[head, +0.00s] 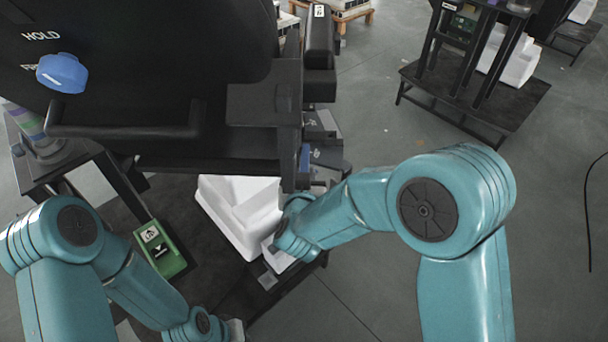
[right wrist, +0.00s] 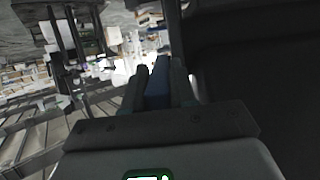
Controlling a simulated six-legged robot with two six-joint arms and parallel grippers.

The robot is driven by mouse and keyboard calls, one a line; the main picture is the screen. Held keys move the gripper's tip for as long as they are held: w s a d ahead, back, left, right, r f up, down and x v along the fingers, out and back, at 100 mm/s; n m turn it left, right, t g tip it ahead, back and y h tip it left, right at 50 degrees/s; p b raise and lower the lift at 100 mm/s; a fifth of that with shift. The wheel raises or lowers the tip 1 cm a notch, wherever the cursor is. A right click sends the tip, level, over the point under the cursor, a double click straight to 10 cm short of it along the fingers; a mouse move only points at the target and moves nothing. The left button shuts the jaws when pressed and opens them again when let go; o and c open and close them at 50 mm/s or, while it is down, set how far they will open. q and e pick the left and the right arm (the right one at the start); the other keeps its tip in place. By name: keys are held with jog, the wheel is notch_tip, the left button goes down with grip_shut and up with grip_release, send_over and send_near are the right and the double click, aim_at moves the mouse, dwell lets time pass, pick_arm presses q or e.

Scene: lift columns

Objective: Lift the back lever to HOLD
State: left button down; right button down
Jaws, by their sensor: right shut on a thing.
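A dark housing fills the upper left of the head view, with the word HOLD on its face. A blue knob (head: 62,73) sits on that face below HOLD, beside a partly hidden label beginning "FR". In the right wrist view, my right gripper (right wrist: 156,78) is shut on a blue lever (right wrist: 157,88), which shows between its two dark fingers. The lever's label and setting are not visible there. In the head view, my right arm reaches to the housing's right side; its jaws are not clear. My left arm ends at the bottom, its jaws not readable.
A white bin (head: 240,215) and a green box (head: 160,248) sit on the dark platform below the housing. A dark bar (head: 125,132) runs across the housing front. Another column stand (head: 475,95) is at upper right. Grey floor is open on the right.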

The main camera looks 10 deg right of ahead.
jog(key=shift+w+r, duration=0.2)
jog(key=shift+r, duration=0.75)
jog(key=c, duration=1)
grip_release()
jog(key=shift+s, duration=0.1)
jog(key=shift+s+f, duration=0.1)
jog(key=s+a+r+b, duration=0.1)
jog(key=s+a, duration=0.1)
jog(key=s, duration=1.2)
jog(key=shift+s+a, duration=0.15)
jog(key=shift+s, duration=0.05)
jog(key=shift+r, duration=0.1)
